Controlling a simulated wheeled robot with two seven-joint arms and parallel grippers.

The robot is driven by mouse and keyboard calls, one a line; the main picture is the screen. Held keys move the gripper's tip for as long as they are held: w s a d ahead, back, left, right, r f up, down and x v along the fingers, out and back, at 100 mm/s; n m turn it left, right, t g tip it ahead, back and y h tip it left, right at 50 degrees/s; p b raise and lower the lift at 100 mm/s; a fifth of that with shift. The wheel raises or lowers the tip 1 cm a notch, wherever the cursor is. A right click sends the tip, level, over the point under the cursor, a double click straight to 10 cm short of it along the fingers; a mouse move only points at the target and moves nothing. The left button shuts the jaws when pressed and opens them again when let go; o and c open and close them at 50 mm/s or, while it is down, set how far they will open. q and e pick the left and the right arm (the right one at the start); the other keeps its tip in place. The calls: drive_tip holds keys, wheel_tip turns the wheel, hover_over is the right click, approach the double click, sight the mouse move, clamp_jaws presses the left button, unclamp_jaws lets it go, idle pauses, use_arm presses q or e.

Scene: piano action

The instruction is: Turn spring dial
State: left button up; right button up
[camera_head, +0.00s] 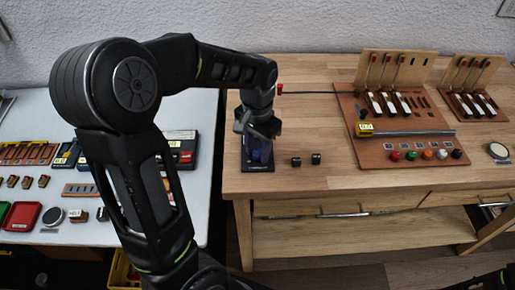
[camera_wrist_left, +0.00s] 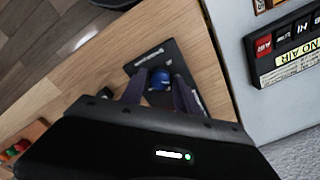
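A small blue dial (camera_head: 256,155) stands on a dark base plate (camera_head: 284,167) at the left front corner of the wooden bench. In the left wrist view the blue dial (camera_wrist_left: 160,78) shows on its dark plate (camera_wrist_left: 150,57), between and just beyond the fingertips. My left gripper (camera_head: 258,136) points down above the plate. In the wrist view its two fingers (camera_wrist_left: 160,88) are apart, one on each side of the dial; contact cannot be told. The dial's lower part is partly hidden. My right gripper is not in view.
A brown board (camera_head: 375,155) with levers and coloured knobs stands farther right on the bench (camera_head: 310,120). A grey table (camera_head: 202,115) with coloured boxes and parts is at left.

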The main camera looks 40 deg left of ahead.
sight(258, 152)
use_arm(q)
drive_tip(key=shift+o, duration=1)
wheel_tip(258, 152, up, 8)
drive_tip(key=shift+f, duration=0.1)
drive_tip(key=shift+s+a, duration=0.15)
drive_tip(key=shift+a, duration=0.2)
drive_tip(key=p, duration=0.5)
drive_tip(key=shift+d, duration=0.35)
